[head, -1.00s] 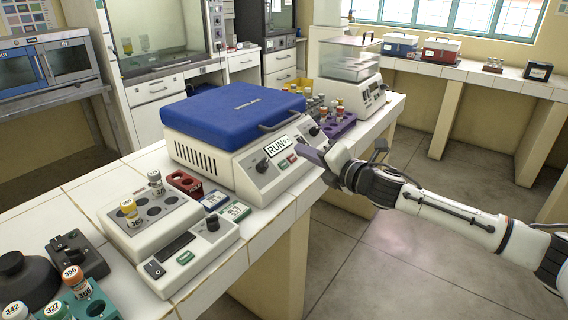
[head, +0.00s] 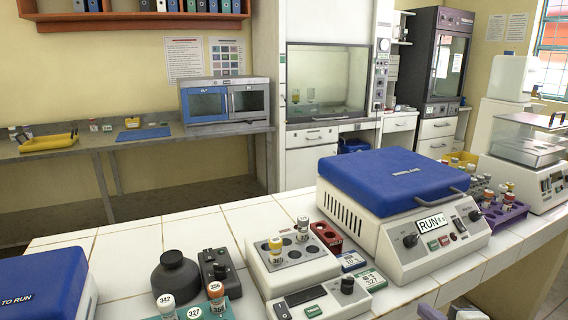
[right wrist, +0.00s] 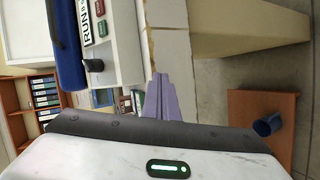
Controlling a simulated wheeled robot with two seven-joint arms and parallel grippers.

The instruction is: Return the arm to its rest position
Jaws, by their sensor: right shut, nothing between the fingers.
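My right gripper (right wrist: 160,90) shows in the right wrist view as purple fingers closed together, with nothing between them, beside the bench edge. In the head view only a small part of the right gripper (head: 430,311) shows at the bottom edge, in front of the bench and below the blue-lidded machine; the rest of the arm is cut off. The blue-lidded machine (head: 432,258) is closed and carries a RUN label. Its front panel also shows in the right wrist view (right wrist: 117,40). My left gripper is not in view.
Another blue-lidded unit (head: 45,285) is at the lower left. Open floor lies beyond the bench's right edge.

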